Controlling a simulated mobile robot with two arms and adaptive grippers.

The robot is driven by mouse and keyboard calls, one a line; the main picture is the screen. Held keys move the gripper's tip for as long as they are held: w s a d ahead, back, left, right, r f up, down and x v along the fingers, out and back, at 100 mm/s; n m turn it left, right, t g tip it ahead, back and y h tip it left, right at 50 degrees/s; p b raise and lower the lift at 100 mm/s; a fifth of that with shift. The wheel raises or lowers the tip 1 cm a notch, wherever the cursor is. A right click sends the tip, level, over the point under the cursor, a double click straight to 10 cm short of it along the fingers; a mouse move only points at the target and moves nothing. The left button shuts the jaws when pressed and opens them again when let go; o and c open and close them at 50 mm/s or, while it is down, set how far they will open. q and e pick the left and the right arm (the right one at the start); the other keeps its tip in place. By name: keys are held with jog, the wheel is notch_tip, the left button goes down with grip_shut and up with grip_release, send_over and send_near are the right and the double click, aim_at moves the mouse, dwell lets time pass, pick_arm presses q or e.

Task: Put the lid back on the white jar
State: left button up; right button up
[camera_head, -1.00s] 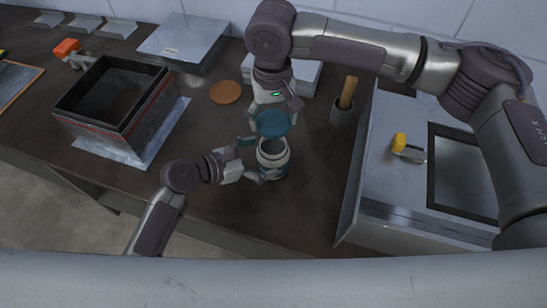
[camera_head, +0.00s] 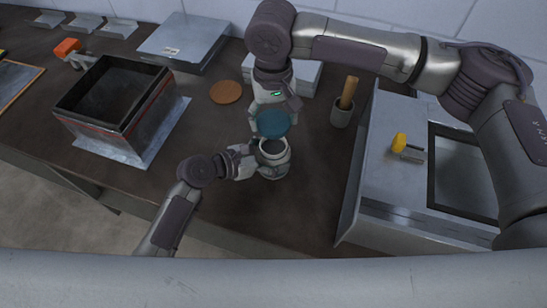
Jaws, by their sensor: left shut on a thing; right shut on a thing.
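The white jar (camera_head: 273,164) stands open and upright on the dark table, its dark mouth facing up. The blue lid (camera_head: 273,124) is held by my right gripper (camera_head: 272,112), which comes down from above. The lid is over the back edge of the jar's mouth and appears raised above it, not seated. My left gripper (camera_head: 260,160) reaches in from the left and is shut on the jar's side. Its fingertips are small and partly hidden against the jar.
A cork-coloured disc (camera_head: 226,92) lies behind and left of the jar. A cup with a wooden handle (camera_head: 341,115) stands to the right. An open metal box (camera_head: 118,100) is at left, a metal unit (camera_head: 385,195) at right. The table (camera_head: 215,125) is clear around the jar.

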pick_arm(q)
jog(key=shift+c, duration=1.4)
pick_arm(e)
send_over(274, 150)
jog(key=shift+s+f, duration=0.1)
jog(key=shift+f, duration=2.4)
jog(key=shift+f, duration=0.1)
jog(key=shift+f, duration=0.8)
jog(key=shift+f, duration=0.55)
